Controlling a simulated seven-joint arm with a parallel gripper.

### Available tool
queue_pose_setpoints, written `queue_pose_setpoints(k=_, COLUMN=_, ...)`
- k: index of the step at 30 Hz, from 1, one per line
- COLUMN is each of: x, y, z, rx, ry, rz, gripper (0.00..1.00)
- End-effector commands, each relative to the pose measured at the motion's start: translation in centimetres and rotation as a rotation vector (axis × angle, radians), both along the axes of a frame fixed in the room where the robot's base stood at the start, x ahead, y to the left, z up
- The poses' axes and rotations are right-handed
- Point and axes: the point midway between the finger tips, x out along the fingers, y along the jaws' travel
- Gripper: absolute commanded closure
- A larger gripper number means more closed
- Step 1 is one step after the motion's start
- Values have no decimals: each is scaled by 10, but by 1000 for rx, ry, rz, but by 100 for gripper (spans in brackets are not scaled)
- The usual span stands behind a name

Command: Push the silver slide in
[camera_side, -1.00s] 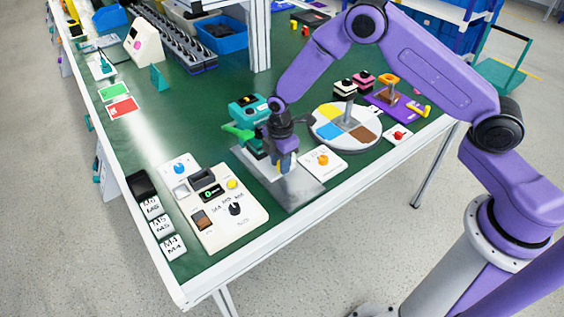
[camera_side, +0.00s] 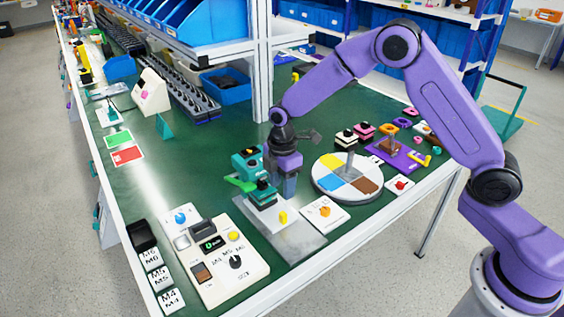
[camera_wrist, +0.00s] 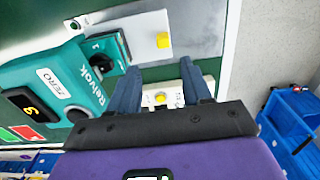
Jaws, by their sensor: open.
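A teal instrument (camera_side: 247,160) with a black stage stands on a silver base plate (camera_side: 296,240). A yellow knob (camera_side: 283,217) sits on a paler silver slide piece (camera_side: 266,215) in front of it. In the wrist view the teal body (camera_wrist: 60,90) is at left, and the yellow knob (camera_wrist: 163,40) rises from the pale slide (camera_wrist: 145,22) at top. My gripper (camera_side: 291,190) points down just behind and right of the knob, apart from it. Its two fingers (camera_wrist: 157,76) are spread and empty. How far the slide is in cannot be told.
A white tile with an orange knob (camera_side: 325,211) lies right of the plate; it shows between my fingers in the wrist view (camera_wrist: 160,98). A round coloured turntable (camera_side: 330,185) is at right. A white switch panel (camera_side: 250,262) is at front left. The table's front edge is close.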

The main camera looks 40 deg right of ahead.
Motion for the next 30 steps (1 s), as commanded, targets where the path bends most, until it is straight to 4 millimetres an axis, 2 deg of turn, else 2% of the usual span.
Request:
queue_pose_setpoints(k=1, x=0, y=1, z=13, rx=3, ry=-5, rz=1, gripper=51)
queue_pose_setpoints(k=6, x=0, y=0, z=43, rx=2, ry=-3, rz=0, gripper=51)
queue_pose_setpoints(k=12, x=0, y=1, z=64, rx=1, ry=-3, rz=1, gripper=51)
queue_pose_setpoints(k=26, x=-1, y=0, z=70, rx=1, ry=-1, rz=-1, gripper=51)
queue_pose_setpoints(k=30, x=-18, y=3, z=79, rx=2, ry=-4, rz=-21, gripper=51)
